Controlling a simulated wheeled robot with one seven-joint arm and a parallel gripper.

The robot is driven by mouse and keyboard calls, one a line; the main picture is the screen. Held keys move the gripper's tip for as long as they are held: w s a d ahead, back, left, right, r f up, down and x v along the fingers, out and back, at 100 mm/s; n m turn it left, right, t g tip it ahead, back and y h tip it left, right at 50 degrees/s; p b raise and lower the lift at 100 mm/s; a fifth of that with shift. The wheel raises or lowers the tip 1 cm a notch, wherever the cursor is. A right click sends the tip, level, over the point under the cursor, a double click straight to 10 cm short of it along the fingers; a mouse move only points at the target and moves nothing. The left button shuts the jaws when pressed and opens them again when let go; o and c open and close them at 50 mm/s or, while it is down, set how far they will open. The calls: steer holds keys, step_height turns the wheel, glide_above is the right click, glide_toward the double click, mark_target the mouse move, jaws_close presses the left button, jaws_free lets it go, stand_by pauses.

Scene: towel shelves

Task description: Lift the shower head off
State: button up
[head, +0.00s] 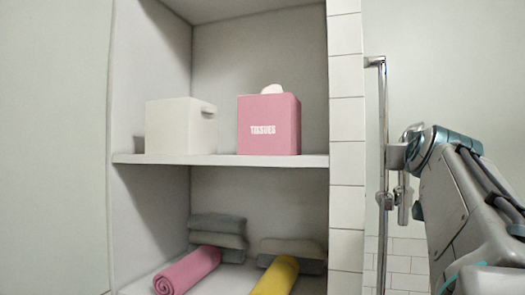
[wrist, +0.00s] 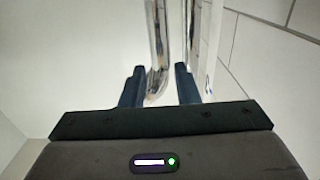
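The chrome shower rail (head: 383,110) stands upright at the right in the head view. Chrome fittings (head: 403,200) hang beside it just below my gripper; I cannot clearly tell the shower head from its holder there. My gripper (head: 397,157) is at the rail, partly hidden by my own wrist. In the wrist view, my gripper (wrist: 160,86) has its two dark fingers apart, with a chrome tube-like part (wrist: 158,45), apparently of the shower head, between them. A gap shows beside it on the right finger's side, so it does not look clamped. A second chrome bar runs just right of it.
A white tiled wall edge (head: 346,150) stands between the rail and the shelf unit (head: 220,160). On the shelves are a white box (head: 180,127), a pink tissue box (head: 268,125), a pink rolled towel (head: 187,271), a yellow rolled towel (head: 275,277) and folded grey towels (head: 217,225).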

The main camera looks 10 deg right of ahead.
steer(key=p, duration=0.2)
glide_above(404, 189)
steer(key=w, duration=0.1)
steer(key=shift+d, duration=0.4)
jaws_close()
steer(key=shift+r, duration=0.15)
steer(key=shift+r+p, duration=4.3)
steer(key=shift+r, duration=0.6)
steer(key=shift+a, duration=0.15)
